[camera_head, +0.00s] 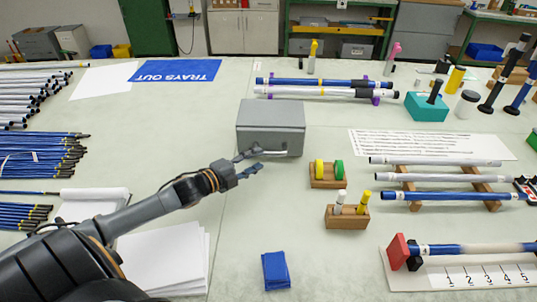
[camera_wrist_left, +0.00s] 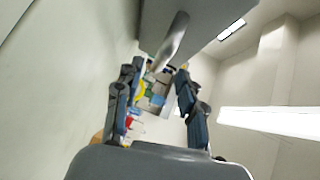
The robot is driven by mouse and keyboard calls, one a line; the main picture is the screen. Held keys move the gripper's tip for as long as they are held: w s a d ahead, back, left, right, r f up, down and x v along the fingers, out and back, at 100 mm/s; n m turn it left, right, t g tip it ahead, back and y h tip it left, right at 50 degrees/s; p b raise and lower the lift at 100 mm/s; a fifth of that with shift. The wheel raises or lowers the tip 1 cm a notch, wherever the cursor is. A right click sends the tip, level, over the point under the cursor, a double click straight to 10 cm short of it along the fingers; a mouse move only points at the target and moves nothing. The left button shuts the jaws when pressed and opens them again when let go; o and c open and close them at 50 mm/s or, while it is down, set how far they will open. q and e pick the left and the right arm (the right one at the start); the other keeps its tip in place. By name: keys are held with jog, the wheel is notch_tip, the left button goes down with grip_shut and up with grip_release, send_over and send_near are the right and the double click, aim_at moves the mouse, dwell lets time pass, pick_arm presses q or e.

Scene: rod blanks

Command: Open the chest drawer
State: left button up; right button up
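The grey chest (camera_head: 270,115) stands on the middle of the table, with a light bar handle (camera_head: 270,153) low on its front. Its drawer looks closed. My left gripper (camera_head: 249,161) is at the left end of the handle, its fingers pointing toward it. In the left wrist view, the two fingers of this gripper (camera_wrist_left: 158,88) are spread apart. The handle (camera_wrist_left: 173,40) runs from the chest front (camera_wrist_left: 205,18) down toward the gap between the fingertips. I cannot tell whether they touch it. My right gripper is not in view.
Rods on a rack (camera_head: 320,88) lie behind the chest. Blue rods (camera_head: 40,155) lie at the left.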

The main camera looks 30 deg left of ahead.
aim_at(266, 155)
pick_arm(q)
jog(key=shift+x, duration=2.85)
grip_shut()
